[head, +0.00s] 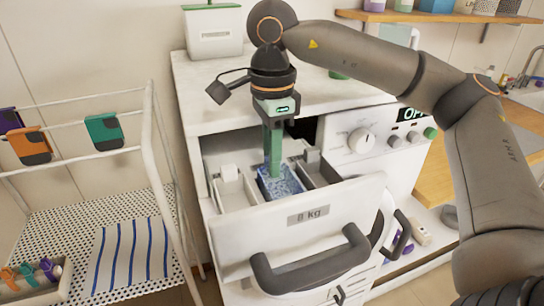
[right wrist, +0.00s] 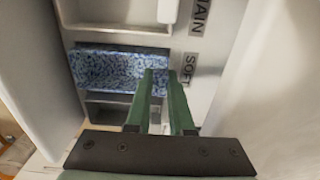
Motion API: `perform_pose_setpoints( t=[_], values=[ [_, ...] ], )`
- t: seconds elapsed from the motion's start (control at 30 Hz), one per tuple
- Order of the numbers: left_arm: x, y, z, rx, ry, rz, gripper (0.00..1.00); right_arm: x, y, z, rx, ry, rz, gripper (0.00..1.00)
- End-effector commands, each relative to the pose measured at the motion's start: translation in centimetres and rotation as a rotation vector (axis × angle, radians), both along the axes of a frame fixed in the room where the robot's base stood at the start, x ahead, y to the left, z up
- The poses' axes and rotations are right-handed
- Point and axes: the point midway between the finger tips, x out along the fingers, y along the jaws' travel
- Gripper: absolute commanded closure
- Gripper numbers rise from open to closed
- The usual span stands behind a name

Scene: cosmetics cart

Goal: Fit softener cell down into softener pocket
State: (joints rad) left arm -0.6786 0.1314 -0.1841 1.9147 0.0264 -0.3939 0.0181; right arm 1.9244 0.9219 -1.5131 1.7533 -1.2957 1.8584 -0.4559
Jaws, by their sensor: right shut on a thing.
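The blue speckled softener cell (head: 280,187) sits low among the compartments of the open white drawer (head: 312,215). My right gripper (head: 274,172) points straight down over it, its green fingers shut on the cell. In the right wrist view the fingertips (right wrist: 163,80) meet the right end of the speckled cell (right wrist: 110,68), next to a label (right wrist: 189,70) reading "SOFT". The softener pocket lies around or under the cell; its floor is hidden, and I cannot tell how deep the cell sits. My left gripper is out of view.
The drawer has a dark handle (head: 310,262) in front. Another label (right wrist: 199,17) partly reads "AIN". The washer's control panel (head: 375,138) is to the right. A white drying rack (head: 160,165) stands at the left. A white box (head: 214,35) stands on the washer top.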

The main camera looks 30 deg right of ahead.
Motion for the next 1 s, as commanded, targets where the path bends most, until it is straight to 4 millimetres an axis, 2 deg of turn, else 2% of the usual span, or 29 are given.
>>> perform_pose_setpoints(
  t=[0.03, 0.07, 0.3, 0.67, 0.77, 0.97, 1.0],
  values=[
    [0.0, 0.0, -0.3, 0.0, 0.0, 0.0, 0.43, 0.0, 0.0, -0.4, 0.0, 0.001, 0.0, 1.0],
    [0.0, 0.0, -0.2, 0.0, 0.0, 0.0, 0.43, 0.0, 0.0, -0.3, 0.0, 0.001, 0.0, 0.78],
    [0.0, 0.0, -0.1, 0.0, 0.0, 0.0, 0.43, 0.0, 0.0, -0.2, 0.0, 0.001, 0.0, 0.51],
    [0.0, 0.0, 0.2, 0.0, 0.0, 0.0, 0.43, 0.0, 0.0, 0.5, 0.0, -0.001, -0.001, 0.5],
    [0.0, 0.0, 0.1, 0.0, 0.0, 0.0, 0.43, 0.1, 0.0, 1.9, 0.001, -0.002, -0.002, 0.5],
    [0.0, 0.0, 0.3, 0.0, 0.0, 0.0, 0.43, 0.0, 0.1, 6.3, 0.001, -0.003, 0.0, 0.5],
    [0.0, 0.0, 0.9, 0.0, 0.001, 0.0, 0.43, 0.0, 0.1, 7.6, 0.0, -0.003, 0.0, 0.5]
  ],
)
